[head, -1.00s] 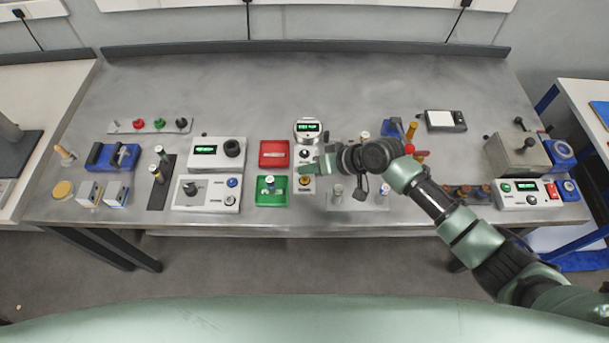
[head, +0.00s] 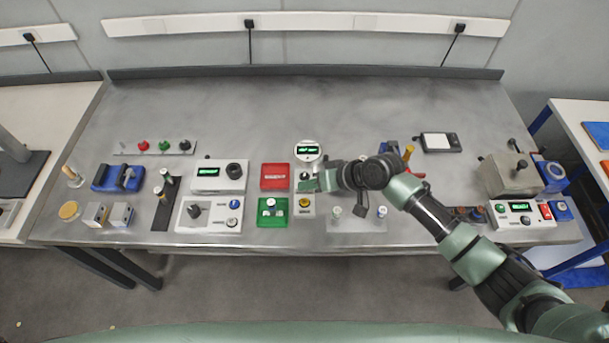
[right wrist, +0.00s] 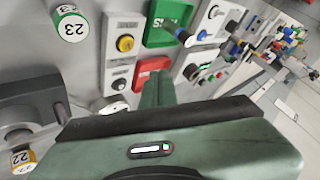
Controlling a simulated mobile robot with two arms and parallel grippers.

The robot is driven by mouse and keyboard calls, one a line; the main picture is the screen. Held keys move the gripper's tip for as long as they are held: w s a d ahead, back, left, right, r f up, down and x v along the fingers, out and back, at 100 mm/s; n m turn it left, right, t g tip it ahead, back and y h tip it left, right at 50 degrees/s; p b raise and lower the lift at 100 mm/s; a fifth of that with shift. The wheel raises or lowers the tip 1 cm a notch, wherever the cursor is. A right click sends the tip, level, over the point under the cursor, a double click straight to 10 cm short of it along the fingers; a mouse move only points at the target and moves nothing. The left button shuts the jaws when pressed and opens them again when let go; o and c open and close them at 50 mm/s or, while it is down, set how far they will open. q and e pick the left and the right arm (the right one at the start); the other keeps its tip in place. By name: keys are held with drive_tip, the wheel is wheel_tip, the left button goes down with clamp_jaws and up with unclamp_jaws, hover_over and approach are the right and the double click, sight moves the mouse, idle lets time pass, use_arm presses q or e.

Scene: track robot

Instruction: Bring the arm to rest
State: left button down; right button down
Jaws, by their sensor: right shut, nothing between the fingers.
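My right arm reaches in from the lower right in the head view. Its gripper (head: 312,183) is shut and empty, and it sits over the small button panels, just right of the red and green trays. In the right wrist view the shut green fingers (right wrist: 157,90) point toward the red tray (right wrist: 150,72) and the panels, with nothing held. I cannot tell how high the fingertips are above the panels. My left arm and gripper are not in view.
A green tray (head: 273,221), a yellow-button panel (head: 305,203) and a round gauge (head: 308,150) stand close to the gripper. A white control box (head: 218,176) is farther left. A plate with upright pegs (head: 343,224) lies below the forearm. The back of the bench (head: 300,100) is clear.

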drive_tip(key=s+d+h, duration=0.1)
drive_tip(key=s+h, duration=0.1)
drive_tip(key=s, duration=1)
drive_tip(key=s+d+r+m+h, duration=0.1)
drive_tip(key=s+d+h, duration=0.2)
drive_tip(key=s+d, duration=0.5)
drive_tip(key=s+d+r+m+h, duration=0.1)
drive_tip(key=s+d+h, duration=0.2)
drive_tip(key=s+d, duration=0.55)
wheel_tip(320, 180, down, 32)
drive_tip(key=d+g+b, duration=0.2)
drive_tip(key=b, duration=0.4)
drive_tip(key=s+d+f+b, duration=0.3)
drive_tip(key=s+f, duration=1.3)
drive_tip(key=f, duration=0.3)
drive_tip(key=shift+s+f+g+b, duration=0.15)
drive_tip(key=shift+f+g+b, duration=0.05)
drive_tip(key=shift+g+b, duration=0.2)
